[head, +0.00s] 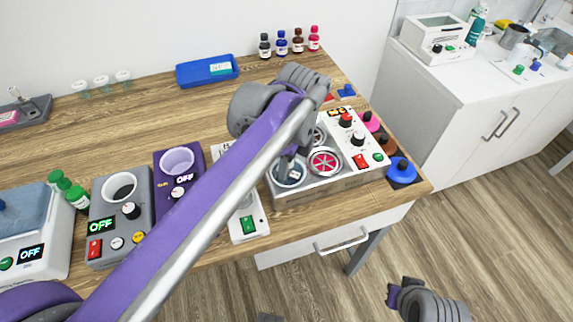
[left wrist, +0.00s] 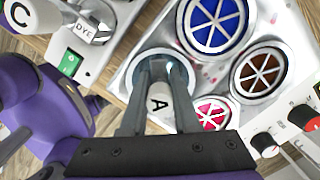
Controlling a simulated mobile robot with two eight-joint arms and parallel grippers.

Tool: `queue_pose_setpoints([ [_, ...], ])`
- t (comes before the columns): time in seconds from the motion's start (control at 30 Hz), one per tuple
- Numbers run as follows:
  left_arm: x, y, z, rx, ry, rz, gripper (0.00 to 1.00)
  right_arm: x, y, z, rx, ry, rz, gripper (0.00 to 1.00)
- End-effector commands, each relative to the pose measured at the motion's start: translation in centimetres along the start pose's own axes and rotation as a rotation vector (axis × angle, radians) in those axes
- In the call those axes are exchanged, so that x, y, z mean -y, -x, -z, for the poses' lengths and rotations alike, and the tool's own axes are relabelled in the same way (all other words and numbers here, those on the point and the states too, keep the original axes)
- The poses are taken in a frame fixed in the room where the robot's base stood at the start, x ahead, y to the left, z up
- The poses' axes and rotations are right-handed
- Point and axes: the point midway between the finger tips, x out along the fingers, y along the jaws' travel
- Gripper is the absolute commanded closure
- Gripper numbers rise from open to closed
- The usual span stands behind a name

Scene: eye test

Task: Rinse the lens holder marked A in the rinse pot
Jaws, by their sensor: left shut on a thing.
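My left gripper (head: 290,158) is shut on the white lens holder marked A (left wrist: 160,104), whose letter shows between the fingers in the left wrist view. The fingertips (left wrist: 164,66) are over the round rinse pot (head: 294,178), the clear-looking well at the near left corner of the white unit. The pot's rim also shows in the left wrist view (left wrist: 137,70). The holder's lower end points into the pot's opening; I cannot tell how deep it is. In the head view the holder is mostly hidden. A grey and purple part of my right arm, perhaps its gripper (head: 398,295), shows bottom right.
Beside the pot are a pink well (head: 324,162), a blue well (left wrist: 215,25) and a brown well (left wrist: 260,72). A white holder marked C (left wrist: 20,14) is at the wrist view's upper left. A blue lidded item (head: 402,171) stands near the table's right edge. Wood table behind is mostly clear.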

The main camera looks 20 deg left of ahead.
Motion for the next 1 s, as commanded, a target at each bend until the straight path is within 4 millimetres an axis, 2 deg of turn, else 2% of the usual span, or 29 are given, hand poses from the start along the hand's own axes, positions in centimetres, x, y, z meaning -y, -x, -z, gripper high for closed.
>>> queue_pose_setpoints([
  [1.0, 0.0, 0.3, -0.04, 0.0, 0.0, 0.0, 1.0, 0.0, 0.49, 0.27, -0.002, 0.0, 0.0, 1.0],
])
